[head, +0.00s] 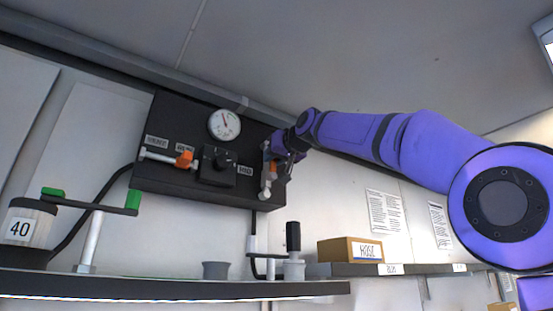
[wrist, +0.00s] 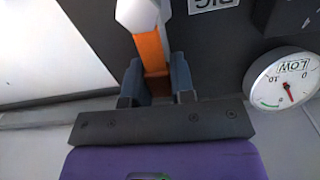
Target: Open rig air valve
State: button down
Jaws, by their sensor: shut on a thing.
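The black panel (head: 165,115) on the wall carries a valve at its right end, with a pale pipe body (head: 267,183) beside a label that seems to read RIG (head: 245,170). In the wrist view this label (wrist: 212,4) is upside down next to the pale pipe (wrist: 138,12). My gripper (head: 274,152) is at this valve. In the wrist view its two fingers (wrist: 156,82) are shut on the orange valve handle (wrist: 151,48), one on each side. In the head view my gripper largely hides the handle.
A second valve with an orange handle (head: 184,159) is at the panel's left. A round gauge (head: 224,124) and a black box with a knob (head: 217,166) sit between. Below, a shelf (head: 180,288) bears a green-ended crank (head: 90,205) and a grey cup (head: 216,270). A HOSE box (head: 338,251) stands right.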

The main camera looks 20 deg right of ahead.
jog(key=shift+a+f+n, duration=0.15)
jog(key=shift+a+n, duration=0.05)
jog(key=shift+n, duration=0.2)
jog(key=c, duration=1)
grip_release()
jog(key=shift+o, duration=0.2)
jog(key=shift+s, duration=0.1)
jog(key=v, duration=1)
jog(key=shift+s+d, duration=0.15)
jog(key=shift+s, duration=0.2)
jog(key=s+d+f+m+g+h, duration=0.1)
jog(key=s+f, duration=0.7)
jog(key=f, duration=1)
jog(key=s+d+f+m+g+h, duration=0.1)
jog(key=s+d+f+g, duration=0.4)
jog(key=f, duration=1.4)
jog(key=s+d+f+m+g+h, duration=0.1)
jog(key=s+d+f+g+h, duration=0.2)
jog(key=s+f, duration=0.9)
notch_tip(320, 180, down, 7)
jog(key=g, duration=0.3)
jog(key=shift+m+h, duration=0.3)
jog(key=shift+m, duration=0.1)
